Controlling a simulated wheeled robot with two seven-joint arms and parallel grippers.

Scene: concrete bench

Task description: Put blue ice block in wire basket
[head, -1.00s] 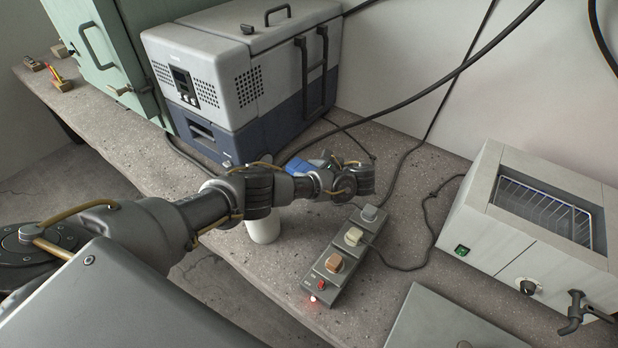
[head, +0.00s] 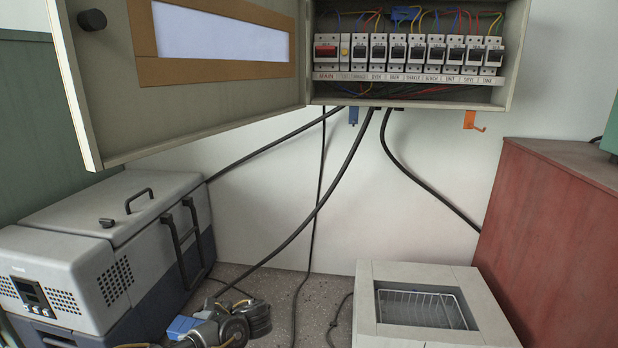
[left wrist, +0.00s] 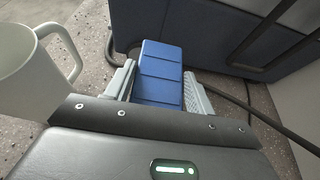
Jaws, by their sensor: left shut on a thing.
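The blue ice block (left wrist: 160,72) is a ribbed blue slab between the two pale fingers of my left gripper (left wrist: 157,92) in the left wrist view. The gripper is shut on it. In the head view, a corner of the block (head: 182,326) shows at the bottom edge, beside my left wrist. The wire basket (head: 424,309) sits inside the opening of a pale grey box-shaped bath (head: 390,272), well to the right of the block. The basket looks empty from here. My right gripper is not in view.
A grey and blue cool box (head: 110,240) stands left, close to the held block. A white mug (left wrist: 32,75) is left of my gripper in the wrist view. An open breaker panel (head: 408,88) hangs above, with cables dropping from it. A red cabinet (head: 555,235) stands right.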

